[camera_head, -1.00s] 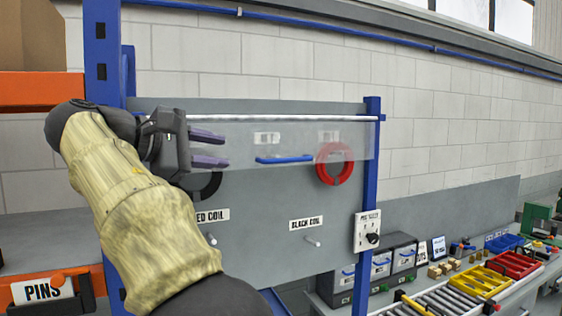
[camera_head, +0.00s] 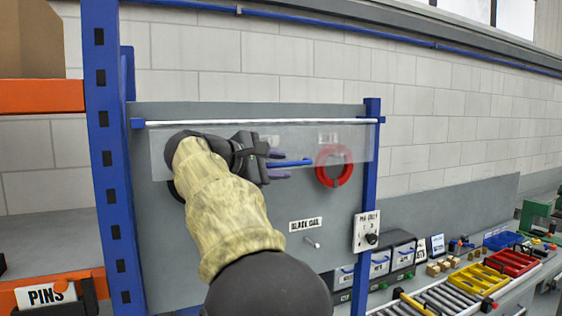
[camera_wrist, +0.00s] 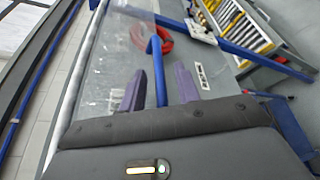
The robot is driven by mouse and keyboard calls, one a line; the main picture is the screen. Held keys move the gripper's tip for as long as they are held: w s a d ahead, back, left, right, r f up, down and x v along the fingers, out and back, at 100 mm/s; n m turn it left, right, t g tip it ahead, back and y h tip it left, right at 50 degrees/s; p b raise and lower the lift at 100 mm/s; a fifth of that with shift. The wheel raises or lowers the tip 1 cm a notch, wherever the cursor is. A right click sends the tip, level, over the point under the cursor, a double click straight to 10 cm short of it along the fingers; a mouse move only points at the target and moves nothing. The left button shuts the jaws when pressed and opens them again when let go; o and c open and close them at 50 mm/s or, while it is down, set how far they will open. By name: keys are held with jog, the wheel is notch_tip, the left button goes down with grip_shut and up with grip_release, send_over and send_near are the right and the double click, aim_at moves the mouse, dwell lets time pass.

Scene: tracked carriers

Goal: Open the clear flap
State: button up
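The clear flap (camera_head: 362,153) hangs down from a metal rod (camera_head: 250,122) across the top of a grey panel. Its blue handle bar (camera_head: 295,162) runs along its lower part. My gripper (camera_head: 283,165) is at the left end of the handle in the head view. In the wrist view, my purple fingers (camera_wrist: 159,82) are apart with the blue handle (camera_wrist: 161,88) between them. I cannot tell whether either finger touches it. A red coil (camera_head: 324,176) hangs on the panel behind the flap. My arm hides most of a black coil at the left.
Blue posts (camera_head: 370,190) bound the panel. A peg labelled black coil (camera_head: 313,243) sticks out below. A white switch plate (camera_head: 366,232) is on the right post. Drawers, yellow and red trays (camera_head: 484,280) and a roller conveyor (camera_head: 447,299) stand at lower right.

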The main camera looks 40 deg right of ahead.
jog(key=shift+w+d+f, duration=0.1)
jog(key=shift+d+f, duration=0.05)
jog(key=shift+d, duration=0.5)
grip_shut()
jog(key=shift+a, duration=0.1)
